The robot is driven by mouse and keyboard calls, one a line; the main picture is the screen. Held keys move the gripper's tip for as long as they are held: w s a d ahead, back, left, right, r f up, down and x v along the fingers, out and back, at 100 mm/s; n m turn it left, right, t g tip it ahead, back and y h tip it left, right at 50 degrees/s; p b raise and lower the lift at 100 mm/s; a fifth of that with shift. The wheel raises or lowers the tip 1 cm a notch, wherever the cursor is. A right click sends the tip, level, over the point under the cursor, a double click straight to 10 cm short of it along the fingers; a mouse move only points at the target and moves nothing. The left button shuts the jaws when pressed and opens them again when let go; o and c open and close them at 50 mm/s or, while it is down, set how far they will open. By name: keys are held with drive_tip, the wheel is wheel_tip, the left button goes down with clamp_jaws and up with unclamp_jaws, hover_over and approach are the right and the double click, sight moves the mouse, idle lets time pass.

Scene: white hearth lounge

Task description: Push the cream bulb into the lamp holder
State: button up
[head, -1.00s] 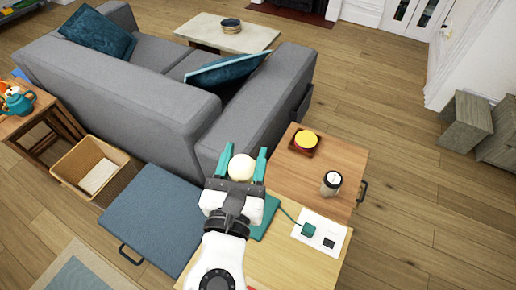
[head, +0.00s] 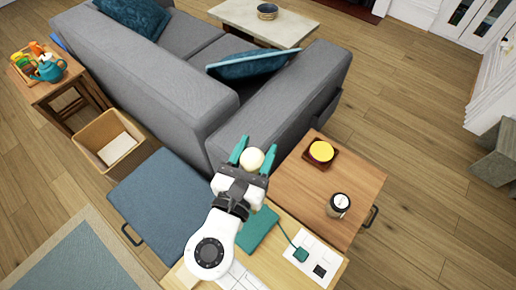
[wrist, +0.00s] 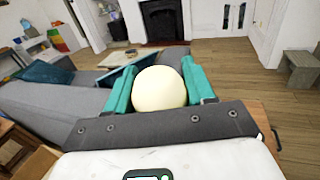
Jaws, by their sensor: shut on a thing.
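The cream bulb (head: 252,160) is a round pale ball between the teal fingers of my gripper (head: 256,151). The fingers are shut on it, and it stands out above the dark palm bar. The wrist view also shows the bulb (wrist: 159,89) between the two fingers of my gripper (wrist: 157,82); its lower part is hidden by the palm bar. A flat teal block (head: 258,229) lies on the light wooden top below and right of my gripper, with a cord to a teal plug (head: 301,254). I cannot make out a lamp holder for sure.
A wooden side table (head: 300,190) right of my gripper carries a jar (head: 339,204) and a small dark tray (head: 333,159) with a yellow round thing (head: 321,151). The grey sofa (head: 200,105) is behind. A blue-topped stool (head: 160,200) and an open box (head: 95,130) are left.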

drive_tip(key=shift+r+p, duration=0.1)
drive_tip(key=shift+p, duration=0.25)
drive_tip(key=shift+f+b, duration=1.75)
drive_tip(key=shift+f, duration=1.25)
drive_tip(key=shift+p, duration=0.95)
drive_tip(key=shift+f+b, duration=0.8)
drive_tip(key=shift+f, duration=0.45)
drive_tip(key=o, duration=1.2)
drive_tip(key=b+v, duration=0.1)
drive_tip(key=v, duration=1)
drive_tip(key=shift+c, duration=0.3)
